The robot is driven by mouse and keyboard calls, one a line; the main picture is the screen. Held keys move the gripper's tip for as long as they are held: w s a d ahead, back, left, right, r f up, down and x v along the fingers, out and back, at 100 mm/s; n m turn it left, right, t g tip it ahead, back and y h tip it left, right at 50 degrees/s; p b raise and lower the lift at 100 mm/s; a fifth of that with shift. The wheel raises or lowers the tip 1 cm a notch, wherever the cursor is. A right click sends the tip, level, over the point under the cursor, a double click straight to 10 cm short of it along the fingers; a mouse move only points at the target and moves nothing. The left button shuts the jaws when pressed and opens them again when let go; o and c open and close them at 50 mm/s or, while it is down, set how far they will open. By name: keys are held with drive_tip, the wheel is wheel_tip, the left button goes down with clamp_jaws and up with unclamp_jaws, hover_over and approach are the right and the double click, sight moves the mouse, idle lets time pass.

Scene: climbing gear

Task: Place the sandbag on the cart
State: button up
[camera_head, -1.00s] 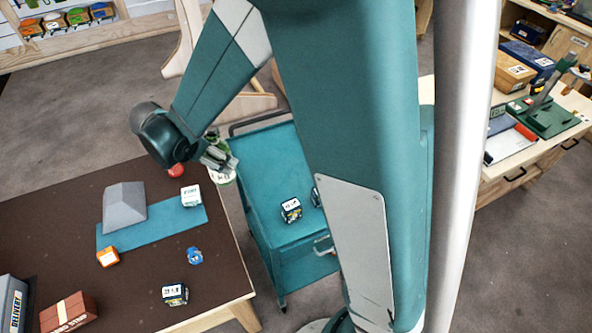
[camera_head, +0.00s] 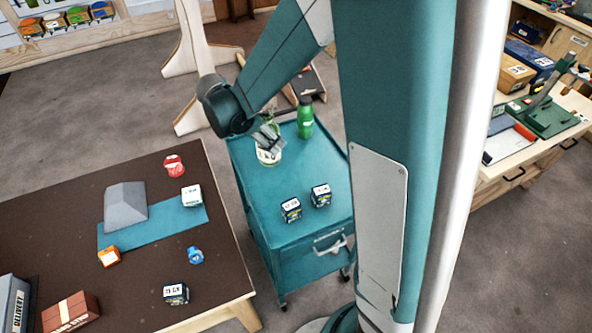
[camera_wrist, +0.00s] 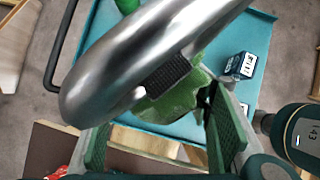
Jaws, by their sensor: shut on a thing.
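In the wrist view the green sandbag (camera_wrist: 178,104) lies between my fingers, partly covered by a large silver curved part close to the camera. The cart top (camera_wrist: 262,30) shows behind it.
A green bottle (camera_head: 305,119) stands at the cart's back, and two dark labelled boxes (camera_head: 291,210) (camera_head: 321,195) sit toward its front. The brown table (camera_head: 70,220) at left holds a grey block (camera_head: 125,205) and several small items. The cart's middle is free.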

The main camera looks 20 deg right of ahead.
drive_tip(key=s+d+m, duration=0.1)
drive_tip(key=s+d, duration=0.1)
drive_tip(key=d, duration=0.6)
drive_tip(key=s+d+r+m+g, duration=0.1)
drive_tip(key=d, duration=0.8)
drive_tip(key=shift+s+d+p, duration=0.3)
drive_tip(key=shift+s+p, duration=0.05)
drive_tip(key=shift+f, duration=2.85)
drive_tip(key=shift+f, duration=0.15)
drive_tip(key=shift+f+b, duration=0.35)
drive_tip(key=shift+f, duration=1.55)
drive_tip(key=shift+f, duration=0.15)
drive_tip(key=o, duration=1.7)
drive_tip(key=shift+o, duration=0.2)
drive_tip(key=shift+a+r, duration=0.1)
drive_tip(key=shift+r, duration=0.1)
